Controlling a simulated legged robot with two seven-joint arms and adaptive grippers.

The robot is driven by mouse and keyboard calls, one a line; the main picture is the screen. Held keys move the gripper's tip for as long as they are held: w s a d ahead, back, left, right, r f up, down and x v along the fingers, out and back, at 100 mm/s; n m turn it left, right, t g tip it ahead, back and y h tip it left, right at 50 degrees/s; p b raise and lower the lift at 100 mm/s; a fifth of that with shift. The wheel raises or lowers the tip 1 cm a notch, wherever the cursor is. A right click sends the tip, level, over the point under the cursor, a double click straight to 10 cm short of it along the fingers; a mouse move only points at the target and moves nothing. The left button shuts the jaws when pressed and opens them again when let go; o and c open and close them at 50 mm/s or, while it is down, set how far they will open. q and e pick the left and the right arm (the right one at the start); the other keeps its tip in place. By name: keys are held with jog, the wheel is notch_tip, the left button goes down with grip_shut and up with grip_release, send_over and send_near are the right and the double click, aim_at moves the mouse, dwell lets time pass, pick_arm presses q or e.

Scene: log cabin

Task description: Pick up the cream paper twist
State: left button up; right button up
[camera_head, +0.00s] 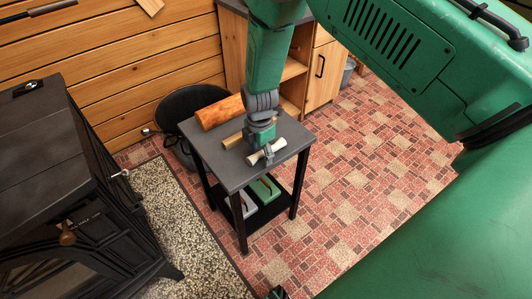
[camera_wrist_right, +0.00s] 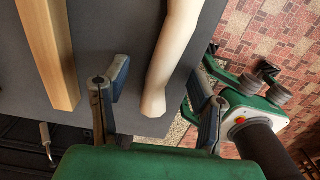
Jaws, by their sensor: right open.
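The cream paper twist (camera_head: 275,148) lies near the right edge of a small dark table (camera_head: 232,174). In the right wrist view it is a long pale piece (camera_wrist_right: 172,58) with a faceted near end. My right gripper (camera_head: 263,152) is over the table at the twist and hides part of it in the head view. In the right wrist view its two fingers stand apart (camera_wrist_right: 158,90), one on each side of the twist's near end, with a gap on both sides. I do not see my left gripper clearly.
A wooden stick (camera_head: 232,140) lies left of the twist, also in the right wrist view (camera_wrist_right: 48,50). A log (camera_head: 220,112) lies at the table's back. Boxes (camera_head: 262,190) sit on the lower shelf. A black stove (camera_head: 60,190) stands left; brick-patterned floor is free at right.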

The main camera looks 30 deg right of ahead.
aim_at(260, 152)
jog(key=shift+d, duration=0.1)
jog(key=c, duration=0.9)
notch_tip(260, 152, up, 10)
jog(key=shift+r+p, duration=0.1)
jog(key=shift+p, duration=1.05)
